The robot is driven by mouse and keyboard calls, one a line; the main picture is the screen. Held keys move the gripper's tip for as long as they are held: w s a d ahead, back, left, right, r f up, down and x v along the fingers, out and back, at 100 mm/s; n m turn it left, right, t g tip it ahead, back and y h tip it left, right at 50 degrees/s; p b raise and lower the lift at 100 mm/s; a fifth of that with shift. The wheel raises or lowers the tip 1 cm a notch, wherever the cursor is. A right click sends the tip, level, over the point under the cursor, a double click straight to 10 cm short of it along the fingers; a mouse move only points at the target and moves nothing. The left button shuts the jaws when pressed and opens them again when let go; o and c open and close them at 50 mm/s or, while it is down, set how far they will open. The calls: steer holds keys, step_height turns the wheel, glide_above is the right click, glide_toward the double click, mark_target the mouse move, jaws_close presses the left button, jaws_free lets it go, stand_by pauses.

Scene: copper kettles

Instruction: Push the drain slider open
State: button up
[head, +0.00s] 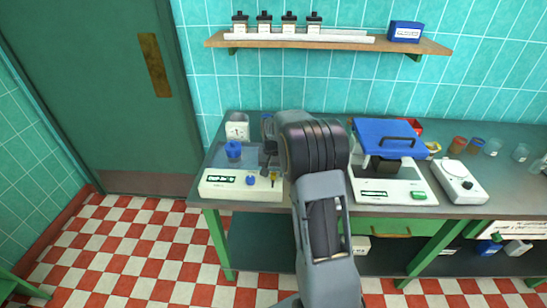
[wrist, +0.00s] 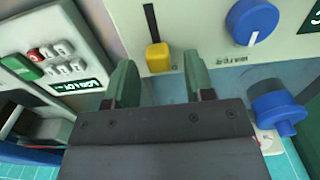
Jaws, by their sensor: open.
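The drain slider is a yellow knob (wrist: 157,57) at one end of a dark vertical slot in a pale front panel, upper middle of the wrist view. It also shows as a small yellow spot (head: 274,177) on the white unit at left in the head view. My gripper (wrist: 158,78) is open, its two green fingers pointing at the panel. The knob appears between the fingertips, with a gap on each side. Whether the fingers reach its depth, I cannot tell. In the head view my arm hides most of the gripper.
A blue dial (wrist: 252,20) sits right of the slider in the wrist view. A second unit (wrist: 50,58) with a red button is at left there. In the head view, a blue-lidded machine (head: 388,140) and a white scale-like device (head: 459,182) stand on the bench right of my arm.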

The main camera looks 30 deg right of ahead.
mark_target(274, 183)
step_height(274, 183, up, 13)
stand_by(0.4)
steer(key=shift+f, duration=0.1)
stand_by(0.3)
steer(key=s+a+n+t, duration=0.1)
steer(key=s+a, duration=0.3)
steer(key=s, duration=0.4)
steer(key=s+a+f+n+t, duration=0.1)
steer(key=s+a+n, duration=0.2)
steer(key=s, duration=0.4)
steer(key=s+a+n+t, duration=0.1)
steer(key=s+a+t, duration=0.1)
steer(key=s+a, duration=0.3)
steer(key=s, duration=0.3)
steer(key=shift+s+a+f+n, duration=0.15)
steer(key=shift+s+f+n, duration=0.15)
steer(key=shift+f+n, duration=0.1)
